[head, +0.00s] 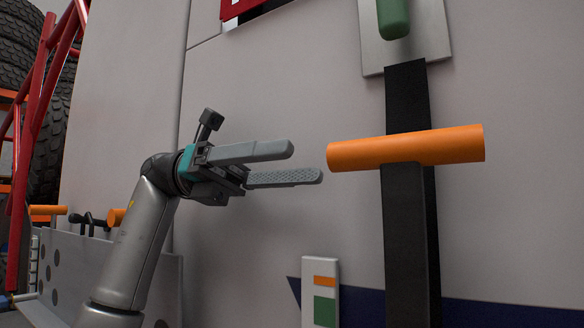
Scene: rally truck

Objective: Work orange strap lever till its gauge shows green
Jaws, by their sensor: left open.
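An orange strap lever handle (405,148) runs crosswise over a black strap (409,250) on the grey truck panel. A gauge plate (321,291) with an orange band above a green band is fixed at the lower middle; no pointer can be made out on it. My left gripper (307,163) is open and empty, its fingers pointing right. Its fingertips are just left of the lever's left end and look apart from it. My right gripper is not in view.
A grey plate (371,43) with a green part (393,18) sits above the lever. Red tubing (38,95), dark tyres (52,125) and other orange-ended parts (115,217) stand at the left. The panel between gripper and gauge is bare.

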